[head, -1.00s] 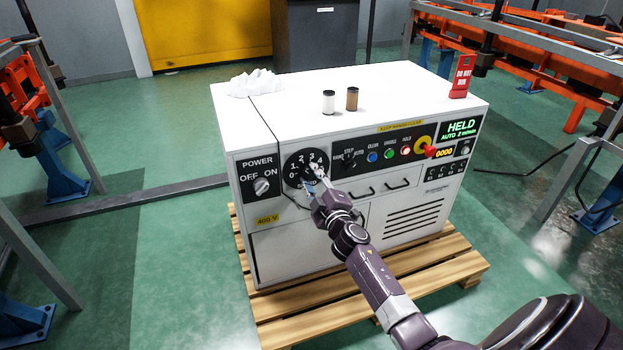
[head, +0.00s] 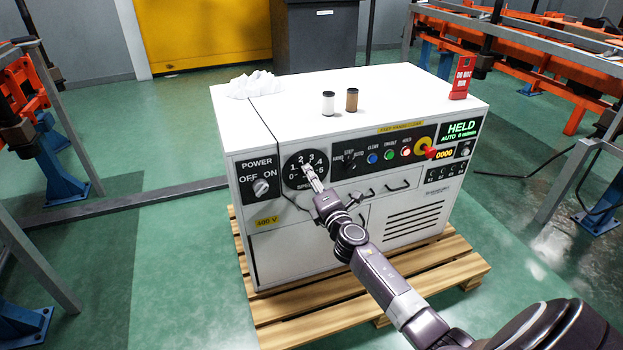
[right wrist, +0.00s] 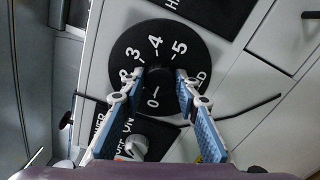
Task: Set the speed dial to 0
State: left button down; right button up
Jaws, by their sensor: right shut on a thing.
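The speed dial (head: 291,179) is a round black plate with white numbers 0 to 5 on the front of the white cabinet. My right gripper (head: 309,171) is at the middle of the dial. In the right wrist view the dial (right wrist: 158,35) fills the upper middle, and its black knob (right wrist: 159,77) sits between the two fingertips of my right gripper (right wrist: 159,81). The gripper is shut on the knob. I cannot make out the knob's pointer. The green display (head: 461,130) reads HELD, with a lower line that looks like AUTO 0 m/min. My left gripper is not in view.
The power switch (head: 261,187) is left of the dial, and a smaller selector (head: 350,160) is right of it. Coloured buttons (head: 389,154) and a red-yellow stop control (head: 424,147) lie further right. Two small spools (head: 352,99) and a red sign (head: 461,78) stand on top.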

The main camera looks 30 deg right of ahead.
jog(key=shift+f+n, duration=0.15)
jog(key=shift+n, duration=0.75)
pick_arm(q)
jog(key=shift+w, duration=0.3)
pick_arm(e)
jog(key=shift+a, duration=0.1)
jog(key=o, duration=1.2)
jog(key=shift+c, duration=0.2)
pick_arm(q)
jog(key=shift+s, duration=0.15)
pick_arm(e)
jog(key=v, duration=1.2)
jog(key=shift+s, duration=0.1)
